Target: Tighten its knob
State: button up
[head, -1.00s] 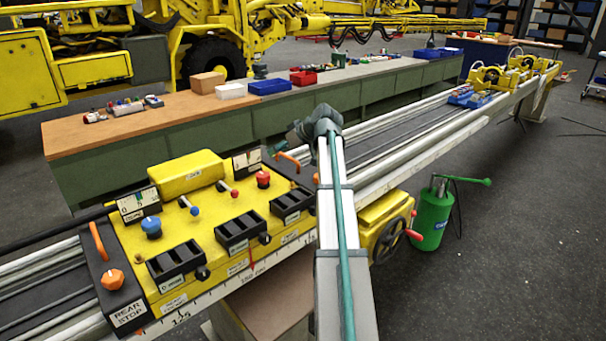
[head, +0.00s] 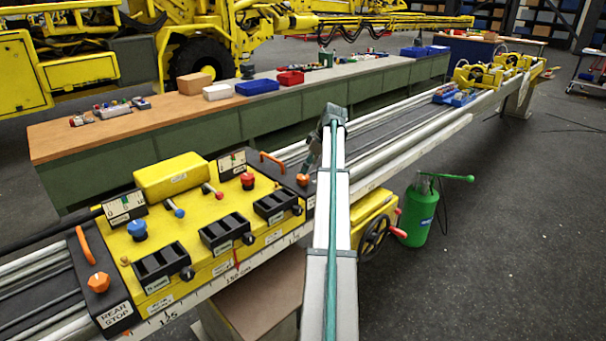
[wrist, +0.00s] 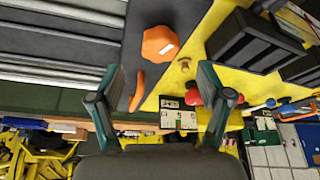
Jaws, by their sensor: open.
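The orange knob (head: 303,180) sits on the dark stop plate (head: 284,171) at the right end of the yellow control carriage. In the wrist view the orange knob (wrist: 160,44) has a white mark on its top. An orange handle (wrist: 137,90) stands on the same plate. My gripper (wrist: 160,78) is open and empty. The knob shows past its fingertips, between their lines, and does not look gripped. In the head view my arm hides part of the gripper. A second orange knob (head: 98,283) is on the plate labelled REAR STOP, at the far left.
The yellow carriage (head: 206,212) carries a red knob (head: 247,181), a blue knob (head: 137,230), levers, gauges and black bins. A yellow handwheel box (head: 372,222) and a green canister (head: 418,214) stand right of my arm. A long workbench (head: 150,125) runs behind the rails.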

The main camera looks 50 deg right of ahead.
aim_at(303, 176)
jog(key=shift+p+x, duration=0.5)
jog(key=shift+x, duration=2.2)
jog(key=shift+c, duration=0.2)
jog(key=c, duration=1.1)
jog(key=shift+c, duration=0.2)
